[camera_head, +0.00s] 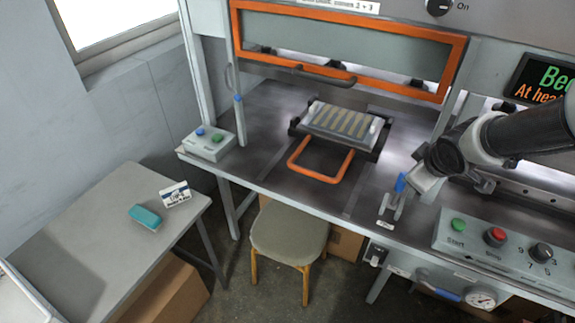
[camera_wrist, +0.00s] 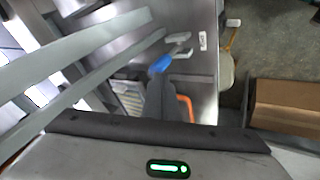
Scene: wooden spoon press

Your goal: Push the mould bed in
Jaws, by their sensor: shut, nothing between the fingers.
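The mould bed (camera_head: 342,122) is a grey plate with several tan spoon-shaped strips, lying flat on the metal bench below the raised orange-framed guard (camera_head: 350,62). Its orange loop handle (camera_head: 320,179) points toward the front edge. The wrist view shows part of the bed (camera_wrist: 128,98) and the orange handle (camera_wrist: 187,104), partly hidden by my gripper. My gripper (camera_wrist: 160,88) is shut and empty, with its tips close to a blue-tipped lever (camera_wrist: 161,64); contact cannot be told. This lever (camera_head: 400,182) stands right of the bed, apart from the orange handle.
A two-button box (camera_head: 208,145) stands at the bench's left end. A control panel (camera_head: 500,245) is at the right. A stool (camera_head: 289,235) stands before the bench. A side table (camera_head: 90,240) holds a teal block (camera_head: 144,217) and a card. Bench space left of the bed is clear.

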